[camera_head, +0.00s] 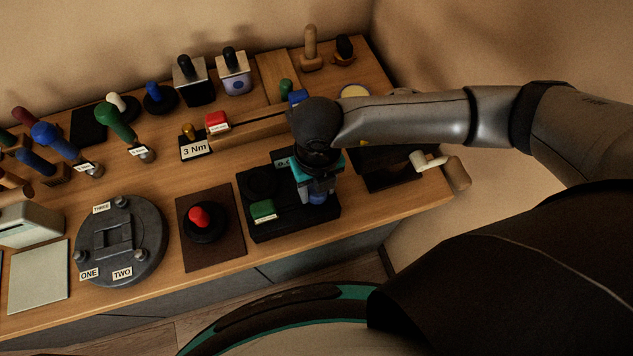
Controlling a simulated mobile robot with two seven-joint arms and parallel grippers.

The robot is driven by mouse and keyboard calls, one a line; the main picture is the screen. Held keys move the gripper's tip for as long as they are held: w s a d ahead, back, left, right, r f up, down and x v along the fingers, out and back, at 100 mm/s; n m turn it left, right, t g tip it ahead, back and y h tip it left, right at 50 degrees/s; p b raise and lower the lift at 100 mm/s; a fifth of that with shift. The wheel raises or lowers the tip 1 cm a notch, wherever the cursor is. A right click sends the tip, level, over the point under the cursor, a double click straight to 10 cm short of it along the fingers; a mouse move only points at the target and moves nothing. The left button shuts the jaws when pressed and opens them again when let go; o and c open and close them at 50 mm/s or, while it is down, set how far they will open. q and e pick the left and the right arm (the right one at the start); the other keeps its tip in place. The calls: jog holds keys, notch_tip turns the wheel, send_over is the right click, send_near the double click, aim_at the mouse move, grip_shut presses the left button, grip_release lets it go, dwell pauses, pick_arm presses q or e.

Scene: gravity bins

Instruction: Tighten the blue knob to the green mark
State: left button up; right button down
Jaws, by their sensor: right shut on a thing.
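The blue knob (318,198) sits at the right side of a black base block (265,231) near the front edge of the bench. My right gripper (317,192) points down over it, shut on the knob; its body hides most of the knob and what lies behind it. A green mark (263,209) with a small white label lies on the same block, left of the gripper. How the knob is turned relative to the mark cannot be told. My left gripper does not show.
A red knob (199,217) on a brown mat stands left of the block, with a grey round plate (146,250) beyond it. A "3 Nm" sign (196,148) stands behind. A wooden-handled crank (457,174) sticks out at the right. Several coloured handles fill the back left.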

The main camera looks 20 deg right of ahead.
jog(key=m+p, duration=0.1)
jog(key=m, duration=0.3)
jog(key=shift+m, duration=0.6)
jog(key=m+p, duration=0.2)
jog(key=m, duration=0.2)
jog(key=shift+s+p, duration=0.15)
jog(key=shift+p, duration=0.25)
jog(key=m+p, duration=0.1)
jog(key=m, duration=0.1)
jog(key=shift+m, duration=0.4)
jog(key=shift+f+m, duration=0.15)
jog(key=shift+m, duration=0.15)
